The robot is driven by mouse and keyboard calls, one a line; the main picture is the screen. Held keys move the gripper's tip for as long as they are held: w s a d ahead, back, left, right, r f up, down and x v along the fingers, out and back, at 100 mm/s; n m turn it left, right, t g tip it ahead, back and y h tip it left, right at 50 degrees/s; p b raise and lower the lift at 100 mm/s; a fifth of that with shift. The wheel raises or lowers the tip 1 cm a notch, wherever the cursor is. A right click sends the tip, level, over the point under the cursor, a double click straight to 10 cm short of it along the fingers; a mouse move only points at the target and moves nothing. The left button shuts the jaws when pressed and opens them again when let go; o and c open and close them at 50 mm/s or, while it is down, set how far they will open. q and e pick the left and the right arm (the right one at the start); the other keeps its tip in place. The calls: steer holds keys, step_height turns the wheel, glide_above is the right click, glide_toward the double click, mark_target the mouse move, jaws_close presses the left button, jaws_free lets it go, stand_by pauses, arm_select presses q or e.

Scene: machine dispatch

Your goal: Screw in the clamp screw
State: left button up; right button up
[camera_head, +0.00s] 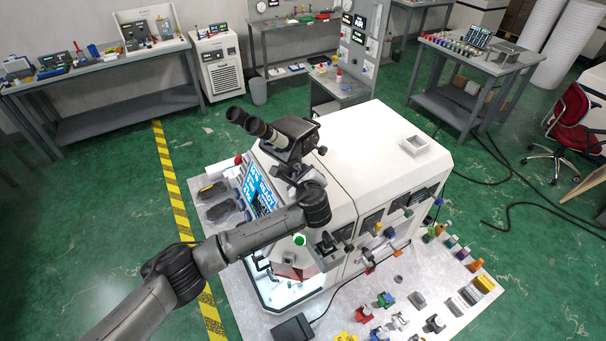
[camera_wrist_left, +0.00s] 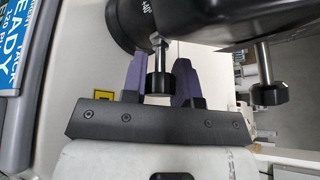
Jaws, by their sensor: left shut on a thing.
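My left gripper (camera_wrist_left: 158,80) has its two purple fingers on either side of the black knob of a clamp screw (camera_wrist_left: 159,84), and is shut on it. The screw's silver shank runs up into the underside of the dark binocular head (camera_wrist_left: 195,22). A second black-knobbed screw (camera_wrist_left: 269,93) hangs from the same head further right, clear of the fingers. In the head view, the binocular head (camera_head: 290,133) sits above the white machine (camera_head: 375,150), eyepieces pointing up and left. My left arm reaches it from the lower left; its fingertips are hard to make out there. The right gripper is not in view.
A blue-lit screen (camera_head: 258,192) is on the machine just left of the gripper. A small white tray (camera_head: 415,146) lies on the machine's top. Several coloured parts stand on the light base plate (camera_head: 320,325) at the front right.

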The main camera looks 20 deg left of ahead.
arm_select(q)
steer(key=m+g, duration=0.2)
steer(key=m, duration=0.1)
steer(key=shift+y, duration=0.4)
steer(key=shift+g, duration=0.3)
steer(key=shift+m, duration=0.4)
steer(key=o, duration=0.6)
steer(key=shift+o, duration=0.2)
steer(key=shift+d, duration=0.1)
steer(key=b+v, duration=0.3)
steer(key=v, duration=0.9)
steer(key=shift+w+d+f, duration=0.1)
steer(key=shift+d, duration=0.05)
steer(key=shift+b+v, duration=0.35)
steer(key=shift+v, duration=0.5)
steer(key=shift+o, duration=0.2)
